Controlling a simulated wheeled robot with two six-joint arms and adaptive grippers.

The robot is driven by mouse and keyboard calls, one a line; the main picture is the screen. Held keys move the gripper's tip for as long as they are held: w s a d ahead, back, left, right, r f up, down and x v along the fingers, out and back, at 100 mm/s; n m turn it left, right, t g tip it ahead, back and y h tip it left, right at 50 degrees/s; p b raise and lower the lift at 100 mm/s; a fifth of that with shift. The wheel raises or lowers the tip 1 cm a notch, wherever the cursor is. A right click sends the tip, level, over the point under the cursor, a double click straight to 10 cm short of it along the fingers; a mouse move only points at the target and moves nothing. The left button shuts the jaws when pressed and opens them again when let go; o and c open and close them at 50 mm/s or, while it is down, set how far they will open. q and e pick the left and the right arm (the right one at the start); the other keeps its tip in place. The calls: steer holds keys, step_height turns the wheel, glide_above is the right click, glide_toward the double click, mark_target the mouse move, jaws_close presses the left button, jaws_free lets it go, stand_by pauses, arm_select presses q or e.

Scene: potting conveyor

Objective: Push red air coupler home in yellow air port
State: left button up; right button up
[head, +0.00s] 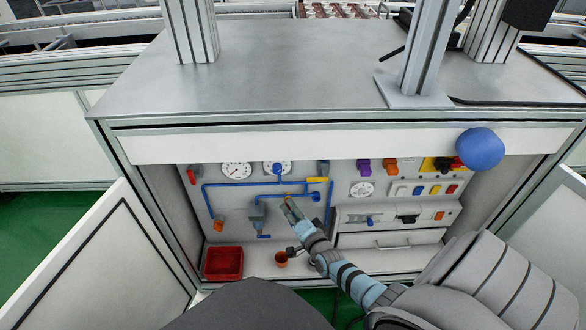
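My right gripper (290,209) reaches up from the lower right to the blue-piped panel. A small yellow-orange piece (288,197) shows at its fingertips. I cannot tell whether this is the yellow air port or touches the gripper, nor whether the fingers are open or shut. A yellow bar-shaped part (317,180) sits on the panel above and right of the gripper. A small red part (191,176) is at the panel's upper left; I cannot tell whether it is the red air coupler. No coupler is clear at the gripper. My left gripper is out of view.
Gauges (236,170) and blue pipes (240,184) surround the work area. A blue ball (480,149) is at the upper right. A drawer (390,240) lies right of my arm.

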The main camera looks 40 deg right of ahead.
steer(key=v, duration=1.2)
steer(key=shift+r, duration=0.1)
